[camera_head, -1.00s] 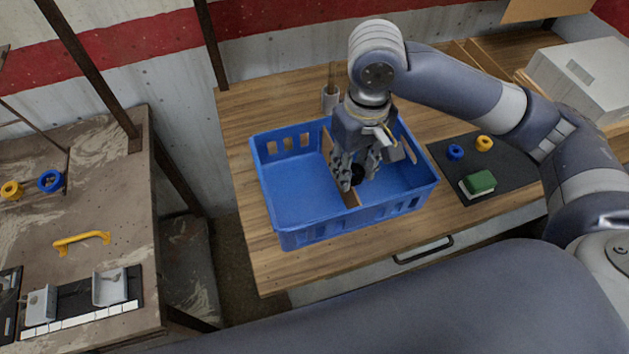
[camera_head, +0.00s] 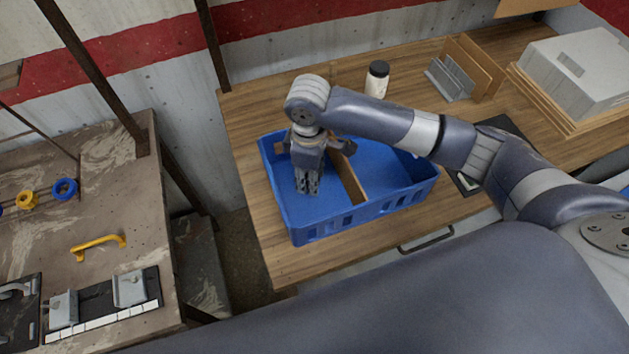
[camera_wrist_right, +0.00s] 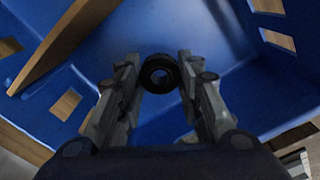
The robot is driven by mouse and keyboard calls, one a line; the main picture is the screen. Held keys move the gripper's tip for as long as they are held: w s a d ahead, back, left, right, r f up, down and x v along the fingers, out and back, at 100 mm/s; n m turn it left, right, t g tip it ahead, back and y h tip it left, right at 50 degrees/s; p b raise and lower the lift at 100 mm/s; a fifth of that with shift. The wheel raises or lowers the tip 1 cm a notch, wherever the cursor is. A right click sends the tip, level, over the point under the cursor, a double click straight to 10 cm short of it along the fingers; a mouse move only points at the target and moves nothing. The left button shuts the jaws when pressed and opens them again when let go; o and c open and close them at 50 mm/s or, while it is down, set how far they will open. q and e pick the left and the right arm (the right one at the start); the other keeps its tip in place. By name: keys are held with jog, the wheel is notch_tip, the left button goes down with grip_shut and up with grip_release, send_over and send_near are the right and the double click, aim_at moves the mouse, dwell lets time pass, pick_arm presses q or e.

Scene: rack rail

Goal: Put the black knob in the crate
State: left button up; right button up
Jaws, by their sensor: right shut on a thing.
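The blue crate (camera_head: 330,228) stands on the wooden table, split by a wooden divider (camera_head: 349,180). My right gripper (camera_head: 307,188) reaches down into the compartment left of the divider. In the right wrist view, its fingers (camera_wrist_right: 161,88) are shut on the black knob (camera_wrist_right: 159,72), a round ring-like piece with a hole, at their tips. The blue crate floor (camera_wrist_right: 200,40) shows behind the knob. The knob is hidden by the gripper in the head view. I cannot tell whether the knob touches the floor. My left gripper is not in view.
A white bottle with a black lid (camera_head: 377,78) and a rack (camera_head: 455,78) stand behind the crate. A grey box (camera_head: 580,70) is at the back right. The left bench (camera_head: 110,200) holds a yellow handle (camera_head: 98,245) and blue and yellow rings.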

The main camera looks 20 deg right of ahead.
notch_tip(320, 180, down, 3)
jog(key=shift+f+p, duration=0.1)
jog(key=shift+p, duration=0.2)
jog(key=shift+f, duration=0.5)
jog(key=o, duration=1.1)
jog(key=shift+f, duration=0.1)
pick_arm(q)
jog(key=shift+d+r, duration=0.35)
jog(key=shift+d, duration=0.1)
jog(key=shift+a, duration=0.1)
pick_arm(e)
jog(key=shift+r, duration=0.35)
notch_tip(320, 180, up, 12)
jog(key=shift+f+b, duration=0.2)
jog(key=shift+b, duration=0.85)
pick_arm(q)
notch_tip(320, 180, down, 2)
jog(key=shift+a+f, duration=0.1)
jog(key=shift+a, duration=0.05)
